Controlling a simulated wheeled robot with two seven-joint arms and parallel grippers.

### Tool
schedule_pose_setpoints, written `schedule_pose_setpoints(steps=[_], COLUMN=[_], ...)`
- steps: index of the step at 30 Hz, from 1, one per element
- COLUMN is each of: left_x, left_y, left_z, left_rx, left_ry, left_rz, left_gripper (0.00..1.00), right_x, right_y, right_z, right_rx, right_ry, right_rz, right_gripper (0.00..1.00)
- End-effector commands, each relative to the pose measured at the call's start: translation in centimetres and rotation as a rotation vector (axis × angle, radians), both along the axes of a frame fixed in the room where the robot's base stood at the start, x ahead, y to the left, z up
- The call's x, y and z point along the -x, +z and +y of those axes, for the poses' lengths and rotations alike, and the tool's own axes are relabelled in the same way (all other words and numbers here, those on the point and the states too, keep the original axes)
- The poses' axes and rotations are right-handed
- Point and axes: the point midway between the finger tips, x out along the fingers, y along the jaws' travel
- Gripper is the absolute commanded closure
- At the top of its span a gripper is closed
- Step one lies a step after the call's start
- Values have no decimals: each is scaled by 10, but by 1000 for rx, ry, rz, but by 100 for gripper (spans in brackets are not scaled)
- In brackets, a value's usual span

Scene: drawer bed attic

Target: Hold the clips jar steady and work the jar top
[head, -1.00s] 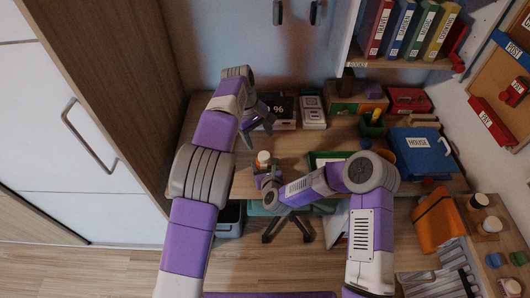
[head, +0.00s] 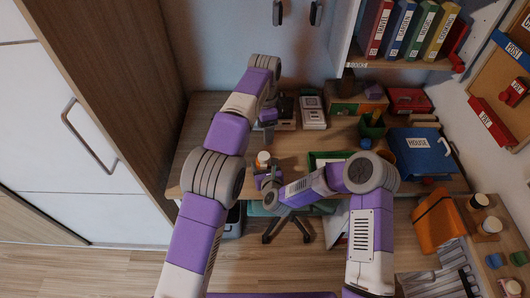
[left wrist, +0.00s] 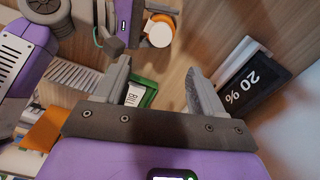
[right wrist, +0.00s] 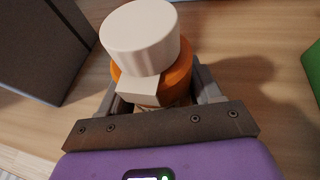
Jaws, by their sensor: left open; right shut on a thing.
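The clips jar (right wrist: 185,68) is orange with a ribbed white jar top (right wrist: 140,38), standing on the wooden desk. It shows small in the head view (head: 263,160) and at the top of the left wrist view (left wrist: 160,33). My right gripper (head: 266,172) is shut around the jar's lower body, and its fingers show on both sides in the right wrist view. A pale block on the jar's near side shows just below the top. My left gripper (head: 268,133) is above the desk behind the jar. Its two fingers are spread and empty in the left wrist view (left wrist: 160,80).
A black "20 %" sign (left wrist: 252,83) and a white device (head: 312,112) stand at the back of the desk. A green tray (head: 322,158) lies right of the jar, and a blue HOUSE binder (head: 422,152) further right. A tall wooden cabinet side bounds the left.

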Motion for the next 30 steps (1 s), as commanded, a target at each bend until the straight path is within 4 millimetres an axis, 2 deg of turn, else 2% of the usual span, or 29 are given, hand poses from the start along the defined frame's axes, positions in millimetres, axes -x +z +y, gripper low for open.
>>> schedule_pose_setpoints(steps=[4, 8, 21, 25, 30], left_x=[0, 0, 0, 0, 0], left_y=[-4, -18, -101, -113, -120], left_z=[0, 0, 0, -1, 0], left_rx=[-5, -7, -8, -5, -5], left_ry=[-49, -52, -49, -49, -49], left_rz=[0, 3, 2, 0, -1], left_gripper=[31, 31, 31, 31, 31], right_x=[0, 0, 0, 0, 0], right_y=[0, 0, 0, 0, 0], right_z=[0, 0, 0, 0, 0], right_rx=[0, 0, 0, 0, 0], right_ry=[0, 0, 0, 0, 0], right_rz=[-1, -1, -1, -1, -1], right_gripper=[70, 70, 70, 70, 70])
